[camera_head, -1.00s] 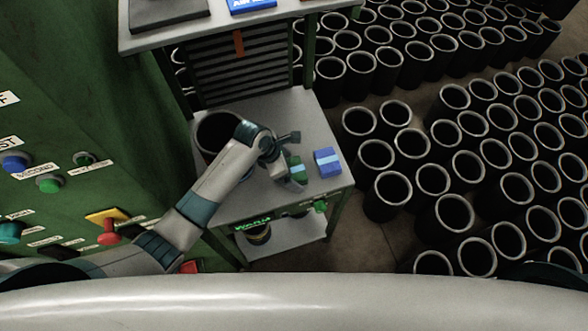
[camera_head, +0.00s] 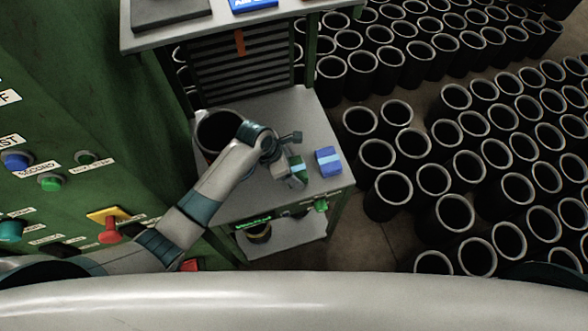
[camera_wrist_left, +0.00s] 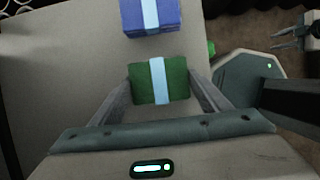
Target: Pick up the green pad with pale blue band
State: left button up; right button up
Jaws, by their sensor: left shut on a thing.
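The green pad with the pale blue band (camera_wrist_left: 176,82) is between the two fingers of my left gripper (camera_wrist_left: 160,88) in the left wrist view, with a finger against each side. In the head view the green pad (camera_head: 299,170) shows at the tip of my left gripper (camera_head: 290,172), partly hidden by it, over the grey table (camera_head: 262,190). I cannot tell whether it touches the table top. My right gripper is not seen in the head view; a small gripper-like shape at the top right of the left wrist view is unclear.
A blue pad with a pale blue band (camera_head: 328,161) lies on the table just right of the green one. A black sleeve (camera_head: 219,132) stands at the table's back left. Many black sleeves (camera_head: 468,167) stand on the floor to the right. A green panel with buttons (camera_head: 50,182) is at left.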

aim_at(298, 168)
pick_arm(q)
jog(key=shift+r, duration=0.1)
jog(key=shift+r+b, duration=0.35)
jog(key=shift+r, duration=0.15)
notch_tip(298, 168, up, 2)
jog(key=shift+r+b, duration=0.15)
jog(key=shift+b, duration=0.35)
jog(key=s+d+r+b, duration=0.2)
jog(key=s+d+r, duration=0.2)
jog(key=s+r, duration=0.3)
jog(key=shift+s+d+r+b, duration=0.3)
jog(key=shift+s+b, duration=0.1)
jog(key=shift+s, duration=1.45)
jog(key=shift+o, duration=0.6)
jog(key=shift+f, duration=0.1)
